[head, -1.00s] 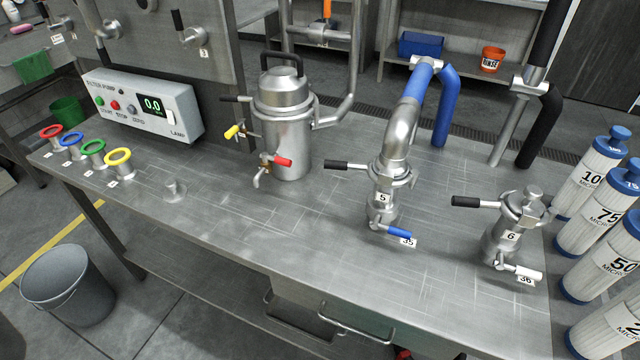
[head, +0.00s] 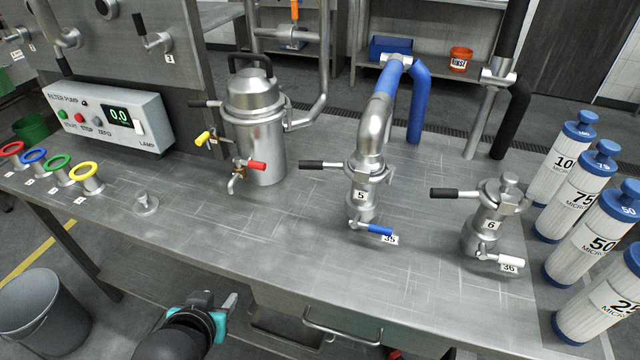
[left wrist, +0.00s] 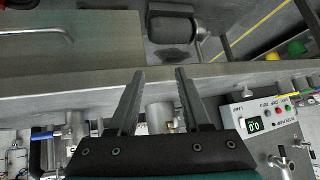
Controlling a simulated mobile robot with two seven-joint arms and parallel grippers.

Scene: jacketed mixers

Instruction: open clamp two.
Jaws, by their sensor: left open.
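No tag that I can read clearly as 2 shows. On the wall panel at upper left in the head view, a black-handled clamp (head: 155,41) hangs above a small tag that looks like 3. Farther left are a bent pipe fitting (head: 66,37) and another clamp (head: 17,35); their tags are too small to read. My left gripper (head: 213,308) is low in front of the bench's front edge, well away from these. In the left wrist view its two dark fingers (left wrist: 160,76) are apart with nothing held between them. My right gripper is not in view.
The filter pump box (head: 112,120) and coloured rings (head: 58,166) sit on the left of the bench. A steel vessel (head: 258,140), clamp 5 (head: 362,180) and clamp 6 (head: 487,222) stand further right. A grey bucket (head: 42,315) stands on the floor. The bench's front middle is clear.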

